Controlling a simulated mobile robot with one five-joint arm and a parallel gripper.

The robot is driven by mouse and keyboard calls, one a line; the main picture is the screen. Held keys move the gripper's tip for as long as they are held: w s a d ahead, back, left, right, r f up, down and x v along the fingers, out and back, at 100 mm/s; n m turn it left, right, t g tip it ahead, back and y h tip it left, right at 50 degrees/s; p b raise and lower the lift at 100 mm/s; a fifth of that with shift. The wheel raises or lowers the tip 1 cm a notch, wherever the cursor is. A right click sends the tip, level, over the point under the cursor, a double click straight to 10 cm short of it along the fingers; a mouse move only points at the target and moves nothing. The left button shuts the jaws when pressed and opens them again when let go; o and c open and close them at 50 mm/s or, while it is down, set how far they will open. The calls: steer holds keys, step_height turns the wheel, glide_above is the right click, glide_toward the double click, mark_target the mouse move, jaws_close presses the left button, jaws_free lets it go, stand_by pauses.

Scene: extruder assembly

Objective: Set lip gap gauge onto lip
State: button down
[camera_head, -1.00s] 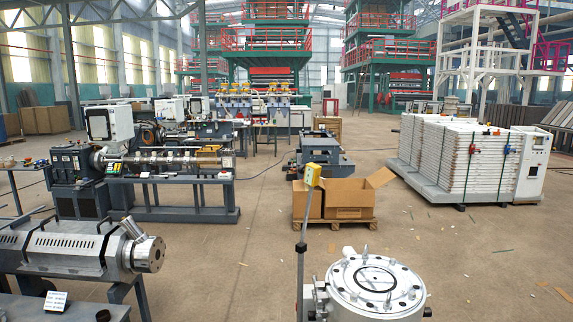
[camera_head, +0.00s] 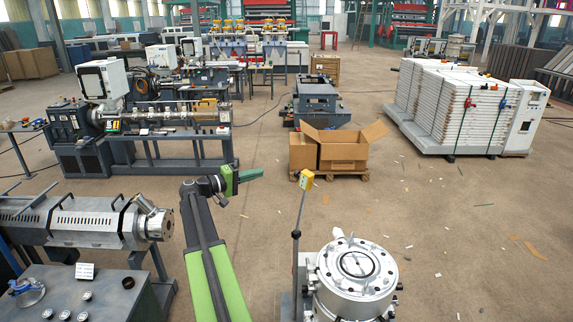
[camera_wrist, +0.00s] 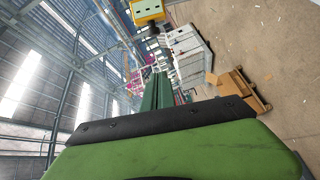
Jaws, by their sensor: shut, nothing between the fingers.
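A round silver die head (camera_head: 355,280) stands at the lower right of the head view. Its flat top carries bolts and a dark ring-shaped lip (camera_head: 357,263). I cannot make out the lip gap gauge for certain. My gripper (camera_head: 250,174) is at the end of my green arm, left of the die head and apart from it, pointing right. Its green fingers (camera_wrist: 157,92) are together and empty in the wrist view. No part is between or touching them.
A thin pole with a yellow box (camera_head: 306,180) stands between my gripper and the die head. A dark bench (camera_head: 120,300) at lower left bears a blue-handled part (camera_head: 25,290), small round parts and a card (camera_head: 85,271). Cardboard boxes (camera_head: 340,150) stand behind.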

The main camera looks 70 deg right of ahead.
steer(key=shift+a+f, duration=0.1)
steer(key=s+d+f+b, duration=0.1)
steer(key=s+d, duration=0.5)
steer(key=s, duration=0.3)
steer(key=shift+s+d, duration=0.2)
steer(key=shift+d, duration=0.1)
steer(key=shift+f, duration=0.1)
